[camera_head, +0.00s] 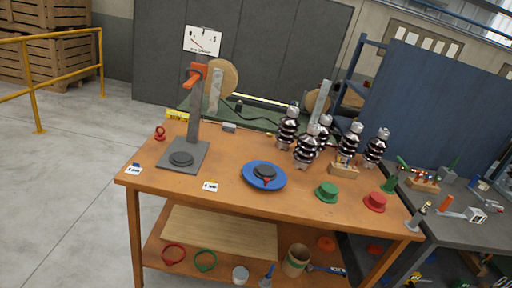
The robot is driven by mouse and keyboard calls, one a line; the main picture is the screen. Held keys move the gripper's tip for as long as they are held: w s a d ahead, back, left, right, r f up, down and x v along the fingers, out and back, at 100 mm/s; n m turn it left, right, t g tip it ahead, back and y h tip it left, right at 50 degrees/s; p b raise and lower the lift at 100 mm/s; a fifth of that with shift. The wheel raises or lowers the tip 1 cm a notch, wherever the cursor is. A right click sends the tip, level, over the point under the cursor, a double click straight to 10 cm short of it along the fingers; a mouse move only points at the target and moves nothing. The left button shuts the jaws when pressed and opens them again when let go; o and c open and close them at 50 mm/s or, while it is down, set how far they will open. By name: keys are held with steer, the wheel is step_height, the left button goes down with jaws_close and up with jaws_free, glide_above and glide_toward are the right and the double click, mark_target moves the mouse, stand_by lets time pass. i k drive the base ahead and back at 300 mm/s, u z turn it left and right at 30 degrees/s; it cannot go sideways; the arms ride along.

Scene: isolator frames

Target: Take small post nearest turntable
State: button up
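The turntable looks to be the blue round plate (252,184) with a dark hub and a small red part, on the wooden workbench. Several black-and-silver ribbed posts stand upright to its right and behind it. The front-left post (307,148) appears nearest to the plate, with a clear gap between them. Another post (288,128) stands behind it to the left. A third post (326,130) is partly hidden behind the front one. Further right are a post (351,141) at a wooden block and a post (376,147). My gripper is not in view.
A grey stand (196,135) with an orange clamp rises at the bench's left. A green cap (327,192) and a red cap (375,202) sit at front right. Bare wood (228,205) shows at the front. A blue panel (430,110) stands behind right.

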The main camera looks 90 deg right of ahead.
mark_target(306, 149)
steer(key=z, duration=2.75)
steer(key=k, duration=0.85)
steer(key=i, duration=0.85)
steer(key=u, duration=0.05)
